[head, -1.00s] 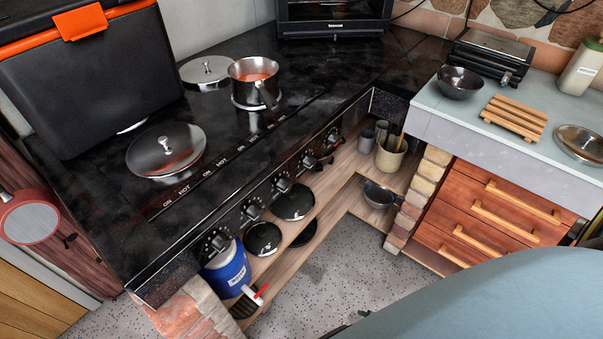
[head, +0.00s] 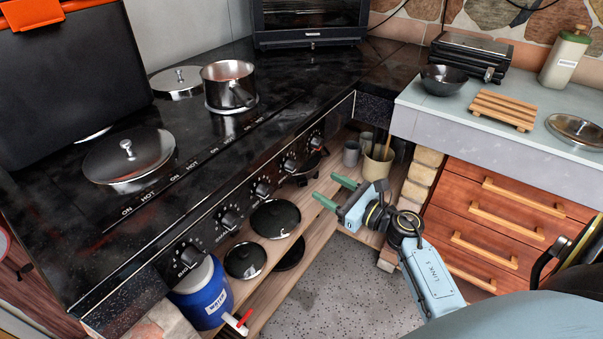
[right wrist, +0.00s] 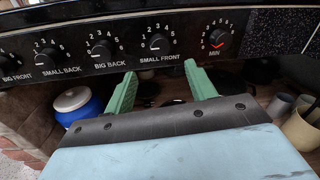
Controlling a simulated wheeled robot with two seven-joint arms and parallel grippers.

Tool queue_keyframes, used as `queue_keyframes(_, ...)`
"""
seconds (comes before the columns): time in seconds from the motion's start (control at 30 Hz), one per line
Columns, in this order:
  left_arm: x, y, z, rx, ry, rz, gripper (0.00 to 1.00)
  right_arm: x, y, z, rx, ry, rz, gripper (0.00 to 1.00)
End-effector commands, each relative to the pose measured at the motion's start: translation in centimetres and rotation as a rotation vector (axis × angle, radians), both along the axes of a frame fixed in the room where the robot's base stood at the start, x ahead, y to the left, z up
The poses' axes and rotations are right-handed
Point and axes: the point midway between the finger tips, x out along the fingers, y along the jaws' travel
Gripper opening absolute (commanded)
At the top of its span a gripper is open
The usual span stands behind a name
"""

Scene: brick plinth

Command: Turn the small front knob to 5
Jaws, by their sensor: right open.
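The small front knob (right wrist: 157,42) is a black dial on the black stove panel, with white numbers around it and its label beneath. In the head view it is the fourth knob (head: 289,165) from the near end. Its exact setting is too small to read surely. My right gripper (head: 327,190) has green fingers, open and empty, pointing at the panel from the right. In the right wrist view the gripper (right wrist: 160,70) has its fingertips spread below and to either side of the knob, apart from it. My left gripper is out of view.
The big back knob (right wrist: 102,49) and a red-marked MIN dial (right wrist: 217,40) flank it. A pot (head: 230,85) and lidded pan (head: 128,158) stand on the stove. Shelves below hold a blue container (head: 203,295) and pan lids. Wooden drawers (head: 490,215) stand right.

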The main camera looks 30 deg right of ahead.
Motion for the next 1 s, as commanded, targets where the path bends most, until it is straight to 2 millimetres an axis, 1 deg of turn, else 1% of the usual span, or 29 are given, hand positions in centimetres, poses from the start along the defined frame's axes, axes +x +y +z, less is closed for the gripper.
queue_keyframes(0.03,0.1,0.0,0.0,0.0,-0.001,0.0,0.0,1.3,0.4,0.1,0.003,-0.003,0.0,0.56)
queue_keyframes(0.2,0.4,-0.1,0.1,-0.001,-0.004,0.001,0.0,4.8,1.4,0.1,0.005,-0.002,-0.001,0.56)
queue_keyframes(0.3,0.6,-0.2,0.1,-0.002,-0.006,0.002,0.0,6.5,1.9,0.0,0.006,-0.002,-0.001,0.56)
queue_keyframes(0.43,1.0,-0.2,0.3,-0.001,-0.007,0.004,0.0,8.1,2.3,-0.1,0.006,-0.001,-0.002,0.56)
queue_keyframes(0.6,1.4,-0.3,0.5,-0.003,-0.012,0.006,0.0,9.2,2.7,-0.1,0.006,0.002,-0.001,0.56)
queue_keyframes(0.9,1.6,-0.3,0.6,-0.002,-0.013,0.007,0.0,9.3,2.7,-0.1,0.005,0.002,-0.001,0.56)
queue_keyframes(1.0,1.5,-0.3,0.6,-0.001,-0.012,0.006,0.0,9.3,2.7,-0.1,0.005,0.002,-0.001,0.43)
